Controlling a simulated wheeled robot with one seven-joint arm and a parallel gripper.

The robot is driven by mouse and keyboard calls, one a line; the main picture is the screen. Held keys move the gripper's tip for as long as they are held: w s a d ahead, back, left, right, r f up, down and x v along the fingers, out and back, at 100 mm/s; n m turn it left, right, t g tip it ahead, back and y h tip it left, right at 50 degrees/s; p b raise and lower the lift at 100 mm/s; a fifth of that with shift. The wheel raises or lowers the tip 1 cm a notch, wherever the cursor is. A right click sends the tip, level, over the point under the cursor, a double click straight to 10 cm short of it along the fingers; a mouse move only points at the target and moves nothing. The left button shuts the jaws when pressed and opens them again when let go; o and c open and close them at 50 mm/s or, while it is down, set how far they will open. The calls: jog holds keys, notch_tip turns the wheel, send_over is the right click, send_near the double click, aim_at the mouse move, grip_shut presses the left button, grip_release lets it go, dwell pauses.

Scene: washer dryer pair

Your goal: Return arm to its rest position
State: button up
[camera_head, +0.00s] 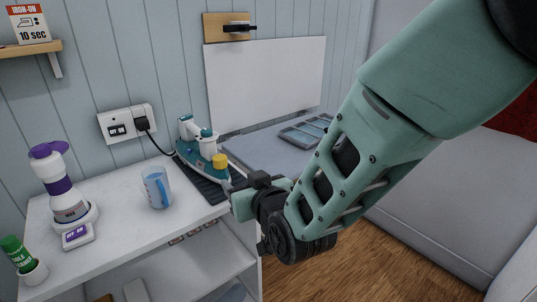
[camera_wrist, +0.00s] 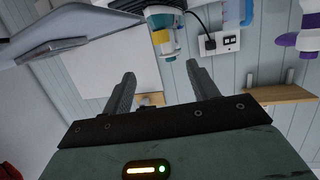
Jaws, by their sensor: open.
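My arm (camera_head: 345,165) reaches down from the upper right of the head view to the right end of the white counter. In the head view the fingertips are small and hard to make out near the iron's yellow knob. The teal and white iron (camera_head: 197,145) stands on a dark ribbed mat (camera_head: 203,183); it also shows upside down at the top of the wrist view (camera_wrist: 163,18), apart from the fingers.
The iron's cord runs to a wall socket (camera_head: 127,123). An ironing surface (camera_head: 262,152) lies behind. Wood floor (camera_head: 385,262) is clear at right.

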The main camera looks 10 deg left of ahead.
jog(key=s+d+r+g+h, duration=0.1)
jog(key=s+d+g+h, duration=0.3)
jog(key=s+d, duration=0.7)
jog(key=s+d+g+h+p, duration=0.1)
jog(key=s+d+g+h, duration=0.4)
jog(key=s+d, duration=0.7)
jog(key=d+g, duration=0.2)
jog(key=d, duration=0.3)
jog(key=shift+s+d+r+g, duration=0.15)
jog(key=shift+d+r+g, duration=0.25)
